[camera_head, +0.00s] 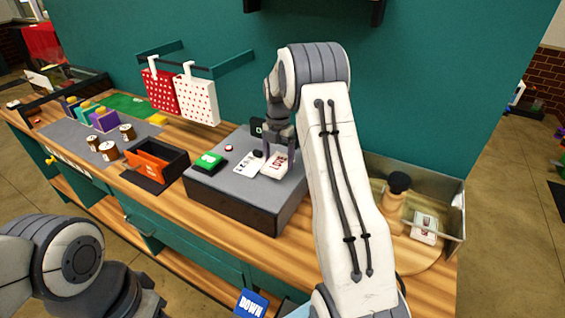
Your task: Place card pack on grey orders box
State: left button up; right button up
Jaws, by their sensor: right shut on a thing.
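The card pack (277,168) is a small white pack with red print. My right gripper (279,151) is shut on it from above, over the right part of the grey orders box. The grey orders box (258,206) is a low, wide box with a grey top and dark sides, standing on the wooden bench. I cannot tell whether the pack touches the top. My left arm shows at the lower left; only a dark part near its end (138,298) is visible, and its fingers cannot be made out.
A green item (207,161) and a white card (247,165) lie on the box top. An orange-fronted tray (157,160) stands left of the box. A clear-walled bin (450,214) with a brush and another pack is at the right. Two dotted bags (196,100) hang behind.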

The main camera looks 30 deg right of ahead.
aim_at(279, 162)
notch_tip(279, 162, down, 2)
jog(key=shift+f+p, duration=0.2)
jog(key=shift+p, duration=0.35)
jog(key=shift+s+f, duration=0.1)
jog(key=shift+f, duration=0.4)
jog(key=shift+f, duration=0.15)
